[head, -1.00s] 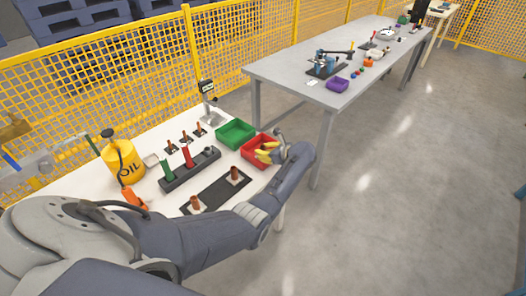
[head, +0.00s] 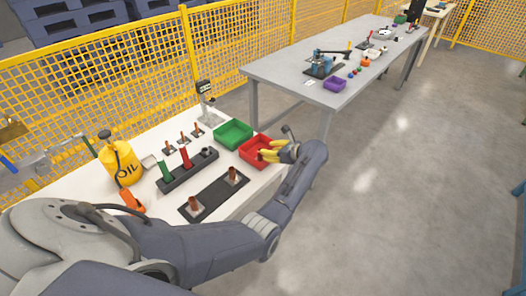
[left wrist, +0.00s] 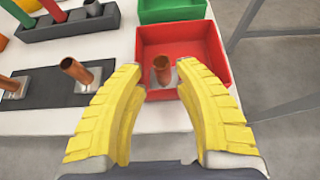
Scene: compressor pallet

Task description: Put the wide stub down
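A copper stub (left wrist: 162,72) with a grey square plate stands, slightly tilted, inside the red bin (left wrist: 213,50). The same red bin shows in the head view (head: 250,159). My left gripper (head: 266,154), with yellow fingers, is at the bin's right side. In the left wrist view its fingers (left wrist: 160,68) are spread, with a gap on both sides of the stub. Two more copper stubs (head: 232,174) (head: 194,204) stand on plates on the black mat (head: 213,194). I cannot tell by size which stub is the wide one. My right gripper is not in view.
A green bin (head: 233,133) stands behind the red one. A dark holder (head: 203,164) carries green and red upright pieces. A yellow oil can (head: 122,163), several small stubs and a gauge stand (head: 207,105) are on the white table. A grey table (head: 285,72) stands beyond.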

